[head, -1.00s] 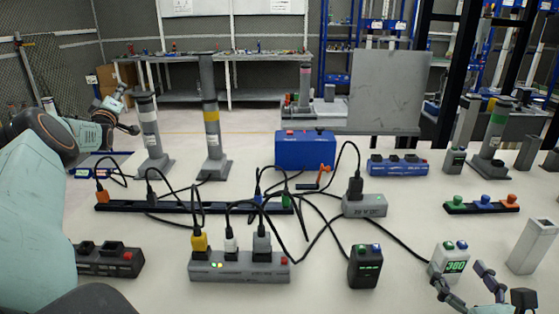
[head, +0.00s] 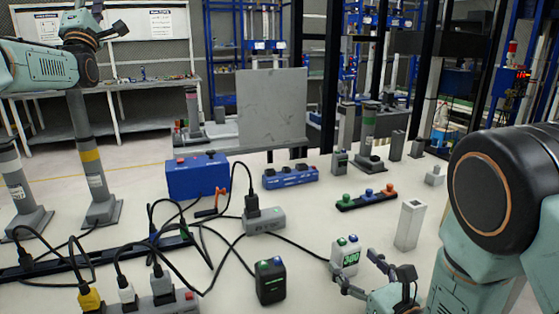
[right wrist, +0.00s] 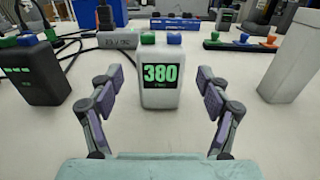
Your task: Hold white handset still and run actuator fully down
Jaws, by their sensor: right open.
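The white handset (head: 345,256) stands upright on the pale table, with a green and a blue button on top. In the right wrist view the handset (right wrist: 162,90) faces me and its green display reads 380. My right gripper (head: 362,271) is open, its fingers (right wrist: 158,88) spread to either side in front of the handset, with visible gaps. My left gripper (head: 92,28) is raised at the upper left, far from the handset; its jaw state is unclear. Column actuators stand around: white-banded (head: 14,183), yellow-banded (head: 91,165), green-banded (head: 368,130). Which one the handset drives is not visible.
A dark handset (head: 270,283) stands left of the white one, and a grey square post (head: 410,226) right of it. Power strips and black cables crowd the left. A blue box (head: 197,176) and a three-button strip (head: 367,199) sit behind.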

